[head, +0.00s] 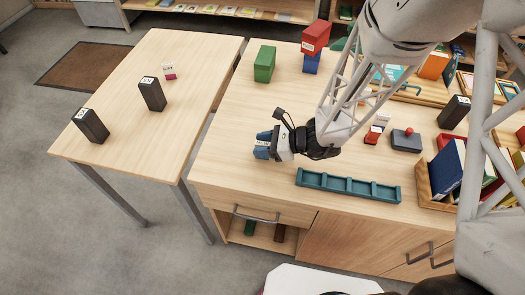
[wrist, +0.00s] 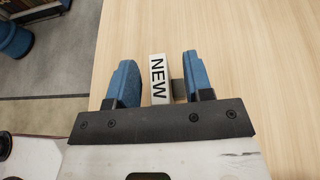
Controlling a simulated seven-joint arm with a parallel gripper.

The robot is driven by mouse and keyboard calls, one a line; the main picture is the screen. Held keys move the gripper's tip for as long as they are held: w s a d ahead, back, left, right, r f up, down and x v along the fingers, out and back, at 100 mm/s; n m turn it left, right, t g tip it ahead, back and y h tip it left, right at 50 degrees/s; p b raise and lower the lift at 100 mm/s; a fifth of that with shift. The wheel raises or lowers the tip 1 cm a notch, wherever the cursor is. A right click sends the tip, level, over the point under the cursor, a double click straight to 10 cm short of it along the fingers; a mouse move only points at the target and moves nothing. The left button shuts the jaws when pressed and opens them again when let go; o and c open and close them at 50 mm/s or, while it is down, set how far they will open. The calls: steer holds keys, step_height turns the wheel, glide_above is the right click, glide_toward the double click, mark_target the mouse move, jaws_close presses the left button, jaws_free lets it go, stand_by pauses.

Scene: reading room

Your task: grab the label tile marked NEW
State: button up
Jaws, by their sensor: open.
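The label tile marked NEW (wrist: 158,80) shows in the wrist view as a small block with a white face and black letters. It stands on the light wooden desk near its left edge. My gripper (wrist: 159,82) is open, with one blue finger on each side of the tile. The left finger is close to the tile, and a wider gap shows on its right. I cannot tell whether either finger touches it. In the head view my gripper (head: 263,146) is low over the desk and hides most of the tile.
A teal divided tray (head: 347,187) lies right of my gripper along the front. Green (head: 265,63) and red (head: 315,37) blocks stand behind. A side table (head: 130,120) at left holds two dark blocks and a small pink-based tile (head: 169,72). Desk around the gripper is clear.

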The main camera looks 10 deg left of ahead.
jaws_close()
steer(key=shift+r, duration=0.2)
steer(key=shift+r, duration=0.85)
steer(key=shift+s+d+r, duration=0.15)
steer(key=shift+s+r, duration=0.1)
steer(key=shift+r, duration=0.5)
steer(key=s+d+r, duration=0.1)
steer(key=s+d, duration=0.7)
steer(key=s, duration=0.5)
steer(key=shift+d+r, duration=0.2)
steer(key=shift+d, duration=0.05)
